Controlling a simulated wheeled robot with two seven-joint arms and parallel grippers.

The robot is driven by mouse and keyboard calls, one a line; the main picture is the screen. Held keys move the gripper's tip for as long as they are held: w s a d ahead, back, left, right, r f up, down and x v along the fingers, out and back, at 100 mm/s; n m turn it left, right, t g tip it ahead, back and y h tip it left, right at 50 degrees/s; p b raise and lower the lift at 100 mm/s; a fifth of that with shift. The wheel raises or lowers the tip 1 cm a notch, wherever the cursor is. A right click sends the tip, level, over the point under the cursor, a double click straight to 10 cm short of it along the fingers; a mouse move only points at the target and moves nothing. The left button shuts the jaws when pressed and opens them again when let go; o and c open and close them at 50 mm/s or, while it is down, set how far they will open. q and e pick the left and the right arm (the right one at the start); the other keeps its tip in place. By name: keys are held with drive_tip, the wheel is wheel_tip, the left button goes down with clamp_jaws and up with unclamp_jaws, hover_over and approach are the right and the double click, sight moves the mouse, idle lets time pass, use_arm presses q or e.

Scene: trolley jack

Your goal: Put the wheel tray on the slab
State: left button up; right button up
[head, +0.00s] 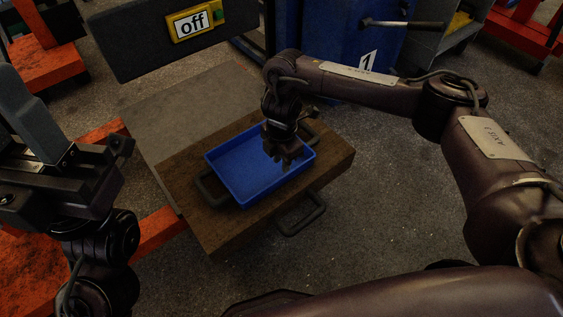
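The blue tray (240,172) is shallow and looks empty. It sits on a thick brown slab (219,232), with dark loop handles at its left and right ends. My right gripper (284,163) points down over the right part of the tray and hides some of its floor and far rim. Its fingers are small and dark, so I cannot tell their opening or whether they touch the tray. My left gripper (70,170) is large and near at the left edge, away from the tray. I cannot make out the gap between its fingers.
A dark loop handle (303,214) sticks out at the slab's front side. A grey plate (185,108) lies behind the slab, with orange beams (160,229) beside it. The floor at right is clear.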

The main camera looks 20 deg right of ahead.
wheel_tip(320, 180, up, 3)
drive_tip(key=shift+r+p, duration=0.1)
drive_tip(key=shift+p, duration=0.5)
